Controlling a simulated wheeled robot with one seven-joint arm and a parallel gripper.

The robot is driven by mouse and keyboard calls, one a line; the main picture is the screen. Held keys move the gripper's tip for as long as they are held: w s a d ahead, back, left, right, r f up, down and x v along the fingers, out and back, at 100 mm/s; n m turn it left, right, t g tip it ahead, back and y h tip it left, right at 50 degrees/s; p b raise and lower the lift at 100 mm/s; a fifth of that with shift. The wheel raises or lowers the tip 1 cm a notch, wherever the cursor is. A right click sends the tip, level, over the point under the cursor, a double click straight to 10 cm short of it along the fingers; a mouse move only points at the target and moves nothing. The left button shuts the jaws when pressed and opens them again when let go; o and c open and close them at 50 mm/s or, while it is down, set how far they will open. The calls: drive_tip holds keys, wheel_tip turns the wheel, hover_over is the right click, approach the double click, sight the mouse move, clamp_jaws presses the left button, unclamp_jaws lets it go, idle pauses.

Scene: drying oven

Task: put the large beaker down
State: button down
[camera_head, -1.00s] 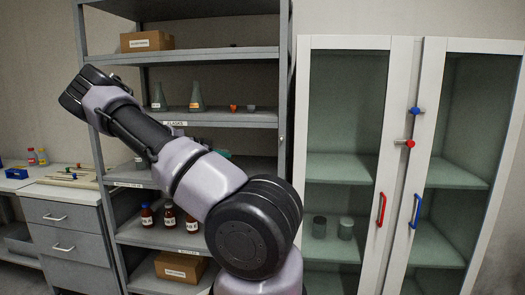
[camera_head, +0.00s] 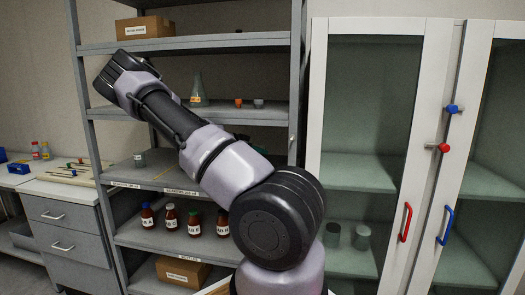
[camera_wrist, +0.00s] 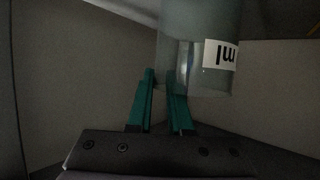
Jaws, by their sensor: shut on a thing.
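My gripper (camera_wrist: 162,102) has teal fingers and shows in the wrist view, shut on the large beaker (camera_wrist: 195,45). The beaker is clear glass with a white label whose "ml" reads upside down. It fills the upper middle of that view, and its far end is cut off by the frame edge. In the head view my arm covers the gripper and the beaker. I cannot tell whether the beaker touches a surface.
A grey shelf rack (camera_head: 205,45) holds a flask (camera_head: 198,90), a small glass vessel (camera_head: 139,159), brown bottles (camera_head: 171,218) and boxes (camera_head: 145,27). A glass-door cabinet (camera_head: 312,120) stands right, a drawer bench (camera_head: 62,205) left. The middle shelf has bare room.

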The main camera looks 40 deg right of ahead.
drive_tip(key=shift+s+d, duration=0.15)
drive_tip(key=shift+f, duration=0.1)
drive_tip(key=c, duration=0.8)
unclamp_jaws()
